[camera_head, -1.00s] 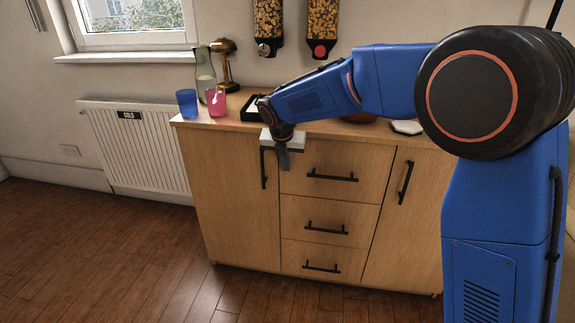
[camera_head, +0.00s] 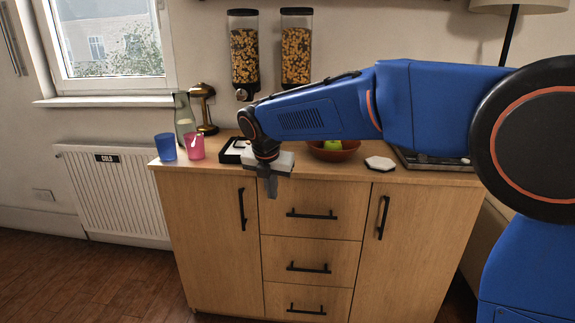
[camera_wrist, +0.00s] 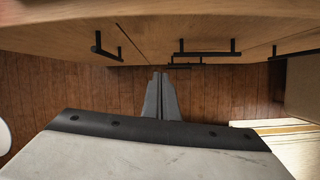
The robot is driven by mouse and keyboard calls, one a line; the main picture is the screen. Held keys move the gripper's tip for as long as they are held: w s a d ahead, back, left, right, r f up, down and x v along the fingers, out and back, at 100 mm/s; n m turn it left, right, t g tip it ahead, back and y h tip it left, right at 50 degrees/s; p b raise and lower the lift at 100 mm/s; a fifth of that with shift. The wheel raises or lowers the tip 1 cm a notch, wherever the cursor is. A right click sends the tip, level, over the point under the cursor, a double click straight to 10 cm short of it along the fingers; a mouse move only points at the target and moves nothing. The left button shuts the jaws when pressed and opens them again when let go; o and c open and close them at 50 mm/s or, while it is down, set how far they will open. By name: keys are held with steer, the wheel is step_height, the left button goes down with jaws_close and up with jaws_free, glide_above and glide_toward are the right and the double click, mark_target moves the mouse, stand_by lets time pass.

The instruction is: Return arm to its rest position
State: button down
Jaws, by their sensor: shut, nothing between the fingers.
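My gripper (camera_head: 270,187) is in front of the counter's front edge, above the top drawer, with its fingers pointing down. In the wrist view my gripper (camera_wrist: 161,78) shows its two grey fingers pressed together with nothing between them. My blue arm reaches across the right half of the head view. The wooden cabinet (camera_head: 215,225) stands beyond it, and its doors and drawers are closed.
On the counter are a blue cup (camera_head: 165,147), a pink cup (camera_head: 196,146), a glass bottle (camera_head: 184,118), a bowl (camera_head: 334,153) with green fruit and a white hexagonal piece (camera_head: 380,163). Black handles (camera_head: 312,215) stick out from the cabinet front. The wooden floor (camera_head: 75,275) is clear at left.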

steer(key=s+d+r+m, duration=0.1)
steer(key=s+d+m, duration=0.35)
steer(key=d, duration=0.35)
steer(key=s+d+r+m, duration=0.1)
steer(key=s+d+m, duration=0.4)
steer(key=d, duration=0.4)
steer(key=s+d+r+m, duration=0.1)
steer(key=s+d+m, duration=0.2)
steer(key=d+m, duration=0.4)
steer(key=s+d+f+m, duration=0.4)
steer(key=s+d+m, duration=0.3)
steer(key=s, duration=0.3)
steer(key=s+d+f+m, duration=0.5)
steer(key=s+d+m, duration=0.2)
steer(key=s+m, duration=0.3)
steer(key=shift+s+d+f+t, duration=0.2)
steer(key=shift+s+d+t, duration=0.15)
steer(key=shift+s, duration=0.3)
